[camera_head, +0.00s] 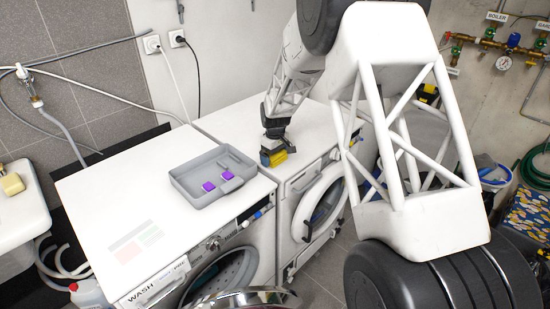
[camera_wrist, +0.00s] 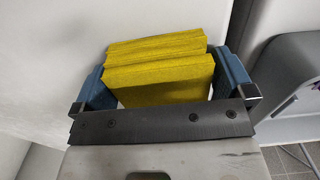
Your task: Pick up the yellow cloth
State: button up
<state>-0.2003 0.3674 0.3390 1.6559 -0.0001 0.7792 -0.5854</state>
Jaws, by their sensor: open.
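The yellow cloth (camera_head: 279,157), a folded block in several layers, lies on the white top of the right-hand machine near its front edge. It also shows in the wrist view (camera_wrist: 158,80), upper middle. My gripper (camera_head: 272,153) is down at the cloth, pointing at the machine top. In the wrist view my gripper (camera_wrist: 166,68) is open, with one blue finger on each side of the cloth. The cloth sits between the fingers; whether either finger touches it I cannot tell. In the head view the gripper partly hides the cloth.
A grey tray (camera_head: 187,177) with two purple pieces (camera_head: 209,187) stands on the left-hand washing machine (camera_head: 95,205), left of the cloth. The right-hand machine's top (camera_head: 236,125) is clear behind the cloth. Its round door (camera_head: 322,205) is below, at the front. A wall with sockets (camera_head: 152,44) stands behind.

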jog(key=c, duration=0.7)
jog(key=shift+r, duration=0.1)
jog(key=shift+r, duration=0.75)
notch_tip(320, 180, up, 2)
jog(key=shift+r, duration=0.1)
jog(key=s+d+r, duration=0.1)
jog(key=s+d, duration=0.2)
jog(key=s, duration=1.2)
jog(key=shift+s, duration=0.35)
